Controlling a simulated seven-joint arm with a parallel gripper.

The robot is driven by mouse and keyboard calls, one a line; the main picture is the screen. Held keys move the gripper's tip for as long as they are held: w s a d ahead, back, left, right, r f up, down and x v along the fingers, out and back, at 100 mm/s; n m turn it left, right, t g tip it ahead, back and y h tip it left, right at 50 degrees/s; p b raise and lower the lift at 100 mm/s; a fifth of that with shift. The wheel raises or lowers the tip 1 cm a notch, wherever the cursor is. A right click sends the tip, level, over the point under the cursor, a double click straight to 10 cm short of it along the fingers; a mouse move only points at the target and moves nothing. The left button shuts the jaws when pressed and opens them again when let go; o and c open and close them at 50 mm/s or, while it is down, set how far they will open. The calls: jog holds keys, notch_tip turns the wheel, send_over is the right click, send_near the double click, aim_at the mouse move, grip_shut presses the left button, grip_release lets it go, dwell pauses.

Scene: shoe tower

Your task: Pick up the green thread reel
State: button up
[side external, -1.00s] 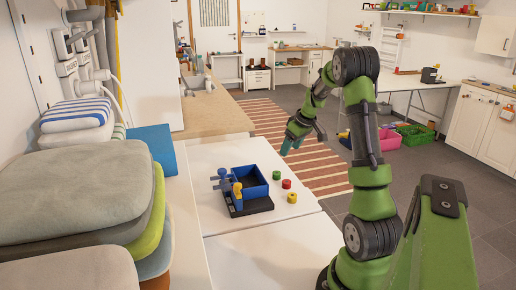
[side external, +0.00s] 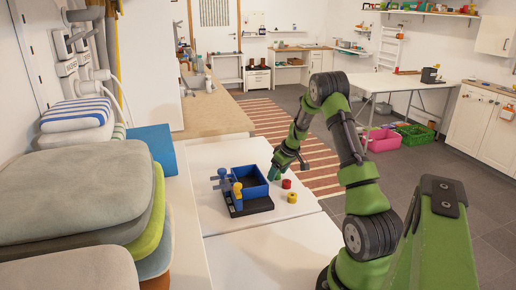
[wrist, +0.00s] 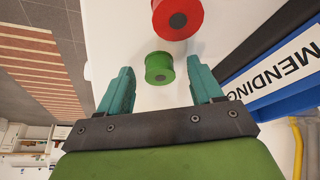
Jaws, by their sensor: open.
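The green thread reel (wrist: 159,68) stands on the white table in the wrist view, with its dark centre facing the camera. It appears between the tips of my open gripper (wrist: 160,66), with a gap to each teal finger; how far below the tips it is, I cannot tell. In the side view my gripper (side external: 276,171) is low over the table beside the blue box, and the green reel is hidden there. The red reel (wrist: 178,18) is close by the green one; it also shows in the side view (side external: 286,184).
A yellow reel (side external: 292,197) stands near the red one. The blue box (side external: 250,181), with blue and yellow parts at its left, is left of my gripper; its lettered side shows in the wrist view (wrist: 285,75). The front of the table is clear.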

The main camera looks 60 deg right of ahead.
jog(key=c, duration=1.1)
jog(key=shift+r, duration=0.1)
